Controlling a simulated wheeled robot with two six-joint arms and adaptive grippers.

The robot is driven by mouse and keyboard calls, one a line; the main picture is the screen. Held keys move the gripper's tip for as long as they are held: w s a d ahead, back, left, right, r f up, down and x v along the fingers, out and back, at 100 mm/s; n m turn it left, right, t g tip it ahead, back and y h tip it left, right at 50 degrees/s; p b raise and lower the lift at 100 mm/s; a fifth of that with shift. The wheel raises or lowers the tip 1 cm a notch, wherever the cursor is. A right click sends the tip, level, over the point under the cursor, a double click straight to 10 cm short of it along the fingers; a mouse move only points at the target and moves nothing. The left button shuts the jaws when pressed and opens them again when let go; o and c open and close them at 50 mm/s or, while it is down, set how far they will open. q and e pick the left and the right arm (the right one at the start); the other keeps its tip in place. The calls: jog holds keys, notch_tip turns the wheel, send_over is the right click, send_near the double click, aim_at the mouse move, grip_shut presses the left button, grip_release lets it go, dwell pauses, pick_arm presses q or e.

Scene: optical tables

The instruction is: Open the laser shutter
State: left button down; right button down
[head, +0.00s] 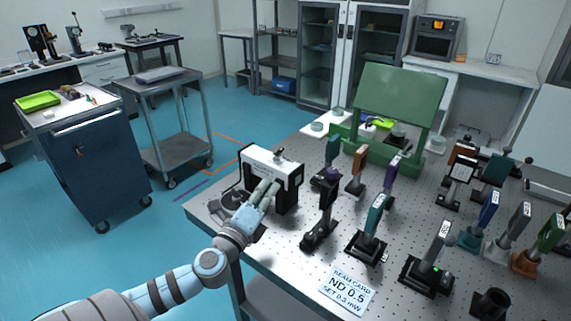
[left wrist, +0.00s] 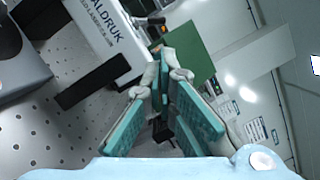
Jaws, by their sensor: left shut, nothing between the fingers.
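The laser (head: 284,169) is a white box with black ends near the left edge of the optical table. In the left wrist view its lettered white side (left wrist: 100,35) is at the upper left. My left gripper (head: 268,187) is in front of the laser's near side, its fingers overlapping the box. In the left wrist view the teal-padded fingers (left wrist: 166,62) are shut and empty, with tips close to the laser's end; I cannot tell whether they touch it. I cannot make out the shutter clearly. My right gripper is not in view.
The perforated optical table (head: 300,268) carries several posts with coloured optics right of the laser. A green panel (head: 400,97) stands behind them. A beam card sign (head: 347,290) lies at the front. A blue cabinet (head: 95,165) and a grey cart (head: 180,125) stand left.

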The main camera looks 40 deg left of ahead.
aim_at(285, 171)
pick_arm(q)
jog(key=p+x, duration=0.1)
jog(key=x, duration=0.8)
jog(key=shift+p, duration=0.3)
jog(key=shift+w+f, duration=0.1)
jog(key=shift+w, duration=0.45)
jog(key=shift+r+n+p, duration=0.2)
jog(key=shift+n+p, duration=0.2)
